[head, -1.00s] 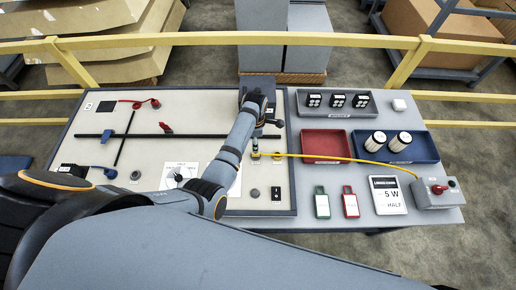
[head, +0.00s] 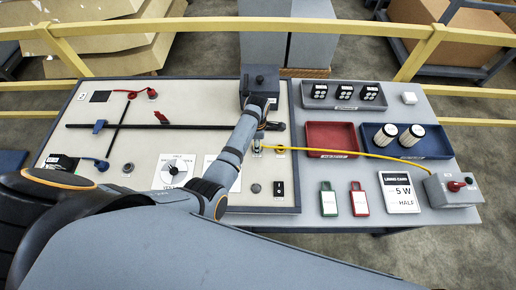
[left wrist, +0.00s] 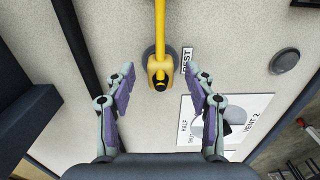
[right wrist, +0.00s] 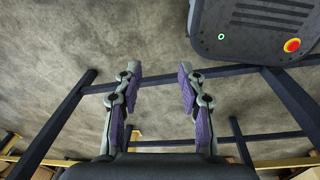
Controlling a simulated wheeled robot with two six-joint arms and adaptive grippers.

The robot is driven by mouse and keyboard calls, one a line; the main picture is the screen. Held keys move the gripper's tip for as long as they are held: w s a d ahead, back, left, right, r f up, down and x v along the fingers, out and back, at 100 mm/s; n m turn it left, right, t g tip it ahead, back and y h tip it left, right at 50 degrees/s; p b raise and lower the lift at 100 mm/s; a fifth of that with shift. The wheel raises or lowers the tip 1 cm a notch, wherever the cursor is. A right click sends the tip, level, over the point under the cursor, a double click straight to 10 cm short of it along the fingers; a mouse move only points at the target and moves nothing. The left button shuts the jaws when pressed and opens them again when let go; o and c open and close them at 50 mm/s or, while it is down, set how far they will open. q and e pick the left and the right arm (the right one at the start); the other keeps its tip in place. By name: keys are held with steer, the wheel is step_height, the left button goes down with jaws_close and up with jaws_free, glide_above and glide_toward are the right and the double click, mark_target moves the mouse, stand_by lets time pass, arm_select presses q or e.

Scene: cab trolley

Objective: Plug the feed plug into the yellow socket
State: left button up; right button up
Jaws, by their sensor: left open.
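The yellow feed plug (left wrist: 159,74) sits on a round grey holder beside a REST label in the left wrist view, its yellow cable leading up out of frame. In the head view the cable (head: 350,154) runs right to a grey box. My left gripper (left wrist: 160,84) is open, one finger on each side of the plug, with gaps to both. In the head view the left gripper (head: 258,146) is over the board. My right gripper (right wrist: 160,78) is open and empty above the floor.
Trays (head: 330,138), tags and a grey box (head: 452,190) occupy the right side.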

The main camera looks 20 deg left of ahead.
arm_select(q)
steer(key=shift+f, duration=0.3)
arm_select(e)
steer(key=shift+w, duration=0.55)
steer(key=shift+d, duration=0.1)
arm_select(q)
steer(key=shift+r+p, duration=0.1)
steer(key=shift+p, duration=0.55)
arm_select(e)
steer(key=shift+r, duration=0.55)
arm_select(q)
jaws_close()
steer(key=shift+r+p, duration=3)
steer(key=shift+p, duration=0.45)
arm_select(e)
step_height(320, 180, up, 7)
